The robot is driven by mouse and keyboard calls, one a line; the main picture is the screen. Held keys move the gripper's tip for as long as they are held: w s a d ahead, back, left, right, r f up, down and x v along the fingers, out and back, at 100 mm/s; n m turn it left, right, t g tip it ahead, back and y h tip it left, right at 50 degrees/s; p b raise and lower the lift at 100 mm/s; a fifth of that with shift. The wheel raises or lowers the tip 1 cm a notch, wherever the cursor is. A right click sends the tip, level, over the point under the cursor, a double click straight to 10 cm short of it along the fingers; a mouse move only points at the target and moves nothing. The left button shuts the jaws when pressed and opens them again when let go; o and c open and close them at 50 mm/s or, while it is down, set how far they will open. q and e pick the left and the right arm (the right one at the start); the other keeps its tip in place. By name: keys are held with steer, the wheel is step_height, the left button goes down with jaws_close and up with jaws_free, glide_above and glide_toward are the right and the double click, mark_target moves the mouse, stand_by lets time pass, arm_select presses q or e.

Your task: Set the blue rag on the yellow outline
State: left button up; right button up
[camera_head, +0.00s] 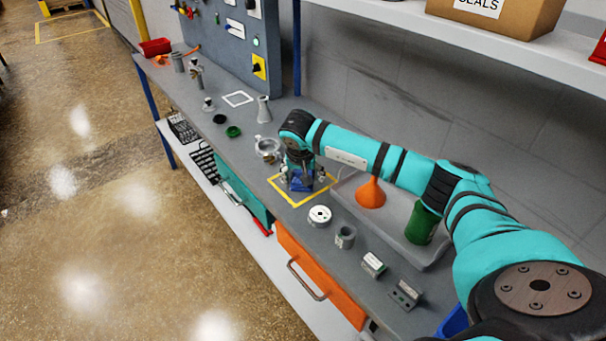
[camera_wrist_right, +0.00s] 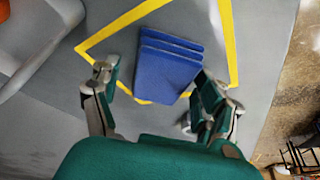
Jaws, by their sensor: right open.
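The blue rag (camera_wrist_right: 168,65) is a folded stack lying inside the yellow outline (camera_wrist_right: 231,45) on the grey bench, in the right wrist view. One corner lies near the outline's lower edge. In the head view the rag (camera_head: 299,183) shows partly under my right gripper (camera_head: 303,186), within the yellow outline (camera_head: 284,197). My right gripper, also in the wrist view (camera_wrist_right: 155,95), is open. Its fingers stand apart on either side of the rag's near end, and I see no clear grip on it. My left gripper is not in view.
A grey tray (camera_head: 392,226) with an orange funnel (camera_head: 371,192) and a green container (camera_head: 422,224) stands right of the outline. A white roll (camera_head: 320,215) and small metal parts stand in front. Metal fittings (camera_head: 268,148) stand to the left. A shelf overhangs at the back.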

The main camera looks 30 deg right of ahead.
steer(key=shift+a+r, duration=0.1)
steer(key=shift+r, duration=0.45)
steer(key=v, duration=1.1)
steer(key=shift+s+r+b, duration=0.15)
steer(key=shift+r+b, duration=0.1)
steer(key=shift+b, duration=0.1)
steer(key=shift+a, duration=0.1)
stand_by(0.9)
